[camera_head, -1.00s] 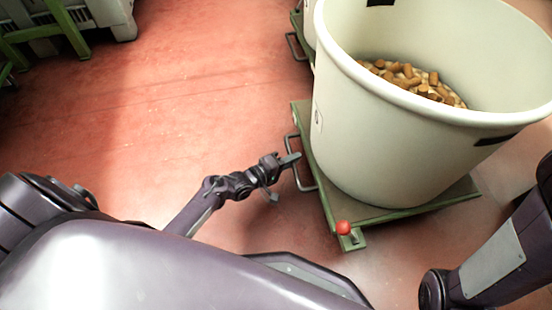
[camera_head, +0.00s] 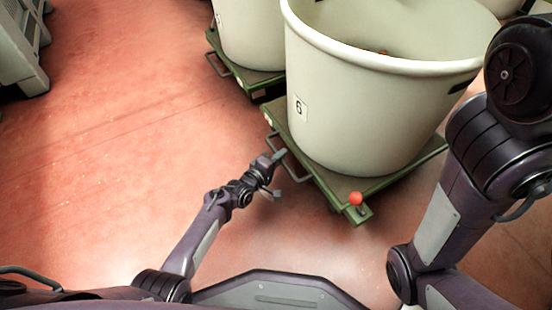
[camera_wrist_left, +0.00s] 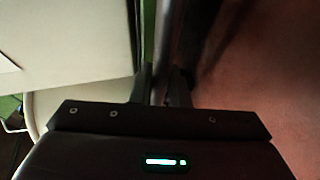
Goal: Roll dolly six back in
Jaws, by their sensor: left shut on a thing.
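The dolly (camera_head: 345,192) is a low green platform with a large cream tub (camera_head: 345,120) on it, marked 6 (camera_head: 299,108). A grey bar handle (camera_head: 291,173) sticks out of its left side. A red ball knob (camera_head: 355,199) stands at its near corner. My left gripper (camera_head: 272,174) is at this handle and shut on it. The left wrist view shows the fingers (camera_wrist_left: 163,84) close together with a dark bar between them, blurred and dim. My right arm comes in at the right, but its gripper is out of view.
Another cream tub (camera_head: 250,35) on a green dolly (camera_head: 240,78) stands just behind, to the left, with a narrow gap between the two dollies. A grey crate (camera_head: 20,50) stands at the far left. Red floor (camera_head: 120,150) is open at left.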

